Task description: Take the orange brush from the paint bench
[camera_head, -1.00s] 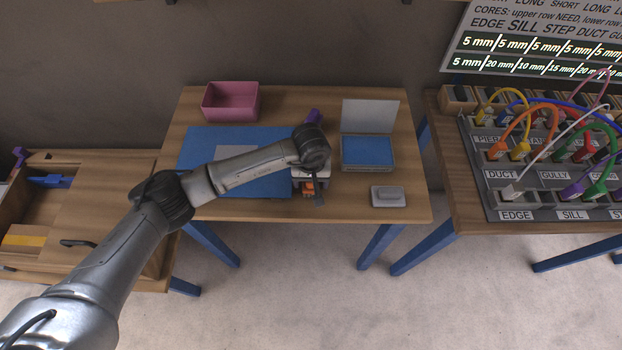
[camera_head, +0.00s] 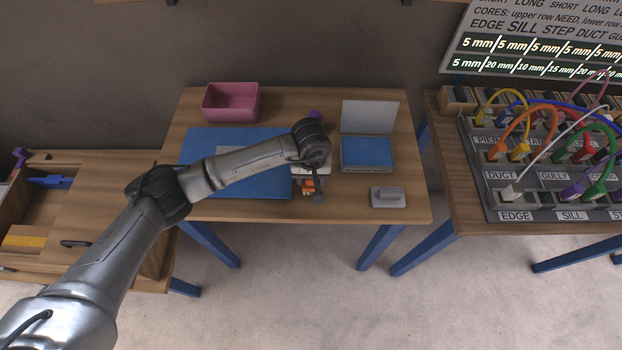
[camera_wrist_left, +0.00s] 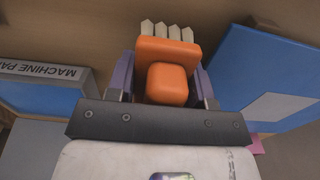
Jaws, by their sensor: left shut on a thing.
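The orange brush (camera_wrist_left: 167,80) sits between the two purple fingers of my left gripper (camera_wrist_left: 165,85) in the left wrist view. It has an orange block, an orange grip and several pale bristle tufts at its far end. The gripper is shut on it. In the head view a small orange part of the brush (camera_head: 308,185) shows below my left wrist, over the front of the paint bench (camera_head: 345,205). My left arm hides most of the gripper there. I cannot tell whether the bristles touch the bench. My right gripper is not in view.
On the bench are a pink bin (camera_head: 231,115), a blue mat (camera_head: 270,185), an open case with a blue pad (camera_head: 367,152) and a grey block (camera_head: 388,197). A cable panel (camera_head: 490,205) stands on the right table. An open drawer unit (camera_head: 110,205) is at left.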

